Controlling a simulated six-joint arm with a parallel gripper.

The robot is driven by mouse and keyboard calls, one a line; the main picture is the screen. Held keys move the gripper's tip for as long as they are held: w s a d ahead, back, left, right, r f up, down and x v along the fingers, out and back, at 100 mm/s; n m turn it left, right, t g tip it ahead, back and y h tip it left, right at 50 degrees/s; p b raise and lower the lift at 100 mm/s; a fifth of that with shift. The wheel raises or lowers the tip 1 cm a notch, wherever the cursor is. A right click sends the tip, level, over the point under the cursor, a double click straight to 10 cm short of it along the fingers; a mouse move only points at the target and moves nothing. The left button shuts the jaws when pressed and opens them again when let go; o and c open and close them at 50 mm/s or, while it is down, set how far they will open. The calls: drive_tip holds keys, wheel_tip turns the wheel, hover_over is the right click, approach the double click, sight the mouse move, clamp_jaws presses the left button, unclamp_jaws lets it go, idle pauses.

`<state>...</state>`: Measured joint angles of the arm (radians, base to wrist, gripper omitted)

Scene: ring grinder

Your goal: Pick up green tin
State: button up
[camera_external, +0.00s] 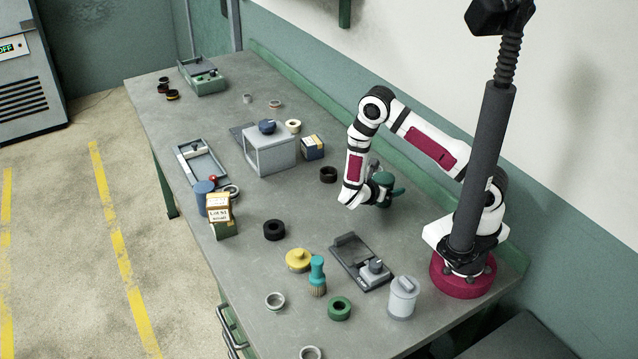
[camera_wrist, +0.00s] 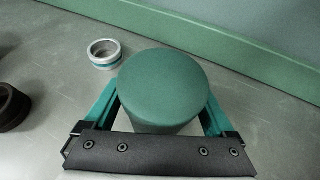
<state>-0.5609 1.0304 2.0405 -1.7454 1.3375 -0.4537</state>
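The green tin (camera_wrist: 163,85) stands in the middle of the wrist view, its round, plain green lid facing the camera. My gripper (camera_wrist: 163,108) has one teal finger on each side of it. The fingertips and the tin's lower part are hidden by the lid, so I cannot tell whether the fingers press on it. In the external view my gripper (camera_external: 377,187) is low over the table's wall side, with green showing around it; my arm partly hides this spot.
A silver ring with a teal band (camera_wrist: 105,53) lies just behind the tin, near the green back ledge (camera_wrist: 215,38). A dark ring (camera_wrist: 10,105) lies to the left. In the external view, a grey fixture (camera_external: 360,262) and white canister (camera_external: 403,298) stand nearer the front.

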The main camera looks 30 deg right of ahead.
drive_tip(key=c, duration=1.2)
drive_tip(key=shift+r, duration=0.1)
drive_tip(key=shift+c, duration=0.2)
